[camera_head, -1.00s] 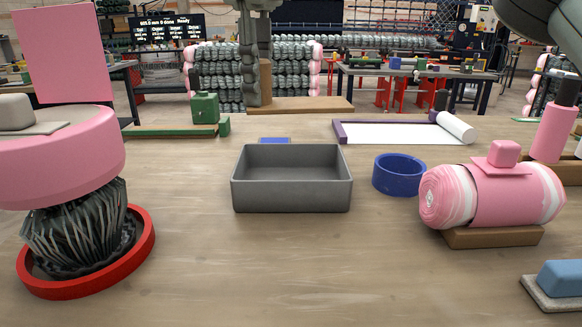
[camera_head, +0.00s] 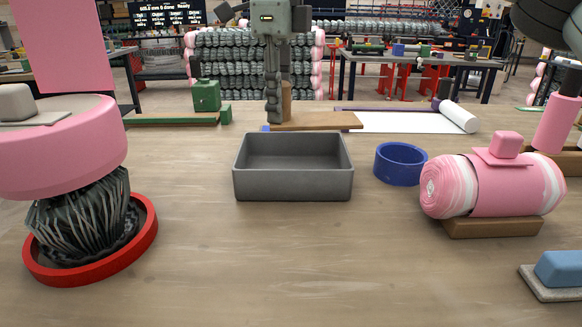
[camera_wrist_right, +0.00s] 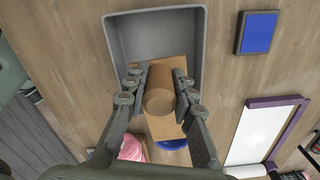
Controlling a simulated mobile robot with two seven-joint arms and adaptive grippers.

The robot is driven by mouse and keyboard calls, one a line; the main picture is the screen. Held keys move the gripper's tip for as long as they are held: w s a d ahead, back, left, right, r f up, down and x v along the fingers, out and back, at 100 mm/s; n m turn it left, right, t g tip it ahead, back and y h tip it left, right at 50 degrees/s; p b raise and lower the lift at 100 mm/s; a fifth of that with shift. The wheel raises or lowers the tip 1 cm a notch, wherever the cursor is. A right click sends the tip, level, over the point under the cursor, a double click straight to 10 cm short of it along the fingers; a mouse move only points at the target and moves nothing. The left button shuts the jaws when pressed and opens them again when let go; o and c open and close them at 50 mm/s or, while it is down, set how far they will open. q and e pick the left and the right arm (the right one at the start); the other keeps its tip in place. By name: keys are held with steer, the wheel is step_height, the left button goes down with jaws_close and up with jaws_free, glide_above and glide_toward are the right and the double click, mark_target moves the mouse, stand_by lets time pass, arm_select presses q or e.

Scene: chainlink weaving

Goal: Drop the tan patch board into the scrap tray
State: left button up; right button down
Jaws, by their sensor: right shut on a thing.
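The tan patch board (camera_head: 325,122) is a flat tan plate with a round post on top. My right gripper (camera_head: 276,117) is shut on the post and holds the board in the air. In the right wrist view, the gripper (camera_wrist_right: 156,88) has a finger on each side of the post, with the board (camera_wrist_right: 165,129) below it. The scrap tray (camera_head: 293,186) is a grey, open box on the table and looks empty. In the wrist view, the board overlaps part of the tray (camera_wrist_right: 109,45) and extends past its lower wall. My left gripper is not in view.
A blue ring (camera_head: 400,175) stands right of the tray, with a pink roll (camera_head: 510,190) on a wooden base beyond it. A white sheet (camera_head: 400,122) lies behind. A red ring (camera_head: 90,272) holds dark mesh at left. Table in front of the tray is clear.

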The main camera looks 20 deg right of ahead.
steer(key=c, duration=1.2)
jaws_free()
step_height(320, 180, up, 12)
